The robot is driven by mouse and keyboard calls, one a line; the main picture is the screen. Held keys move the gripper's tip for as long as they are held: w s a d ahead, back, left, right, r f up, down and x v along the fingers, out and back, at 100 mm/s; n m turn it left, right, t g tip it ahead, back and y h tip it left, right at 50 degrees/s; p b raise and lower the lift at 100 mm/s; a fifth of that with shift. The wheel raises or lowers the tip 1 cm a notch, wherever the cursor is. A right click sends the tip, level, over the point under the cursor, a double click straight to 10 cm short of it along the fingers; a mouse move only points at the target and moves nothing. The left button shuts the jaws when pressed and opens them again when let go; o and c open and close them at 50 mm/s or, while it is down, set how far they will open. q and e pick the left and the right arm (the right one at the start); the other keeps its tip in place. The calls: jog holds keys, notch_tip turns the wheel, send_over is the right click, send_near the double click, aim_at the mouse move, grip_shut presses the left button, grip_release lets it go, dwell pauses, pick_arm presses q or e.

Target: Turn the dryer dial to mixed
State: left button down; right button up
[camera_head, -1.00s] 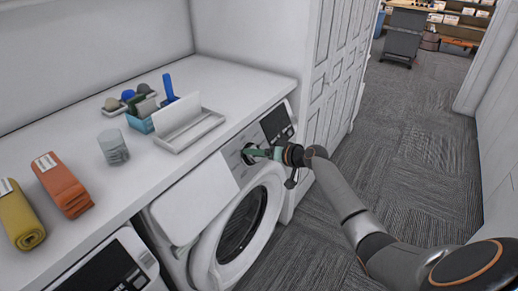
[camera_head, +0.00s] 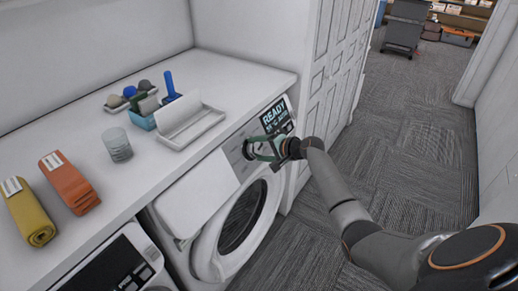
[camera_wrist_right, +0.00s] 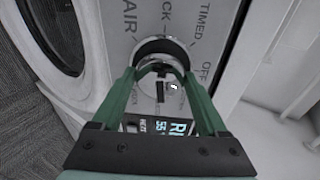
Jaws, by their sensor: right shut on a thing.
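The dryer (camera_head: 222,164) is the white front-loading machine under the counter, with a round door (camera_head: 240,220). Its dial (camera_wrist_right: 162,50) is a round knob with a dark ring in the right wrist view. Printed words around it include TIMED, OFF and AIR; I cannot make out a MIXED label or where the dial points. My right gripper (camera_head: 252,149) is at the dryer's control panel; its green fingers also show in the right wrist view (camera_wrist_right: 160,78), one on each side of the dial, shut on it. My left gripper is not in view.
The dryer's display (camera_head: 275,115) reads READY. A second machine (camera_head: 115,265) stands at lower left. The counter (camera_head: 215,75) holds rolled towels (camera_head: 70,184), a glass (camera_head: 117,145), a blue bin (camera_head: 141,121) and a white tray (camera_head: 190,128). Carpet floor (camera_head: 410,150) is clear at right.

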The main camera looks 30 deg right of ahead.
jog(key=shift+m, duration=0.6)
jog(key=o, duration=1.3)
jog(key=shift+c, duration=0.2)
jog(key=v, duration=1.2)
jog(key=shift+s+r, duration=0.2)
jog(key=shift+d, duration=0.1)
